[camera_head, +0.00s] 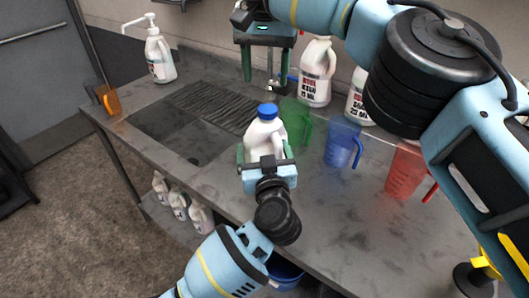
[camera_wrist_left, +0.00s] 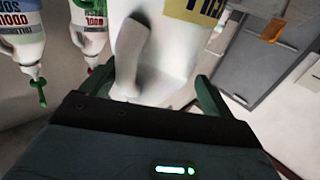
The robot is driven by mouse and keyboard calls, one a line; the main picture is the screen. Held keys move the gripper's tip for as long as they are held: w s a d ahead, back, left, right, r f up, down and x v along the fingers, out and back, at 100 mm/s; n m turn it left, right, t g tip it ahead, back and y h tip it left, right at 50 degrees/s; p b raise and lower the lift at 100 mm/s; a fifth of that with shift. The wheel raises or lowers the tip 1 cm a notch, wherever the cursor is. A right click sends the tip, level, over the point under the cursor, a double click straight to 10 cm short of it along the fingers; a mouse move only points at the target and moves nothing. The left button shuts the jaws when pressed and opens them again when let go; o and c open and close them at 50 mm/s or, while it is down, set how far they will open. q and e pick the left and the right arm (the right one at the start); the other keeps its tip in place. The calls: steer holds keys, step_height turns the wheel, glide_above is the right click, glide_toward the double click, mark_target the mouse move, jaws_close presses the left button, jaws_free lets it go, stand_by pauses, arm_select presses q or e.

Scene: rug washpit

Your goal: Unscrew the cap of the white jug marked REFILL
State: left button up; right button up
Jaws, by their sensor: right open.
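The white jug (camera_head: 262,138) has a blue cap (camera_head: 268,111) on top and stands upright near the middle of the bench. In the left wrist view its white body (camera_wrist_left: 160,45) and handle fill the middle, with part of a yellow label with dark letters at the top. My left gripper (camera_head: 266,158) has its green fingers on both sides of the jug, apparently touching it; its fingers also frame the jug in the left wrist view (camera_wrist_left: 155,85). My right gripper (camera_head: 266,76) is open and empty, behind and above the cap, with its fingers pointing down.
A green pitcher (camera_head: 297,122), a blue pitcher (camera_head: 341,143) and a red pitcher (camera_head: 404,172) stand to the right. White bottles (camera_head: 316,75) line the back. A pump bottle (camera_head: 160,58) and an orange cup (camera_head: 109,100) stand at left.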

arm_select(q)
steer(key=shift+o, duration=1.1)
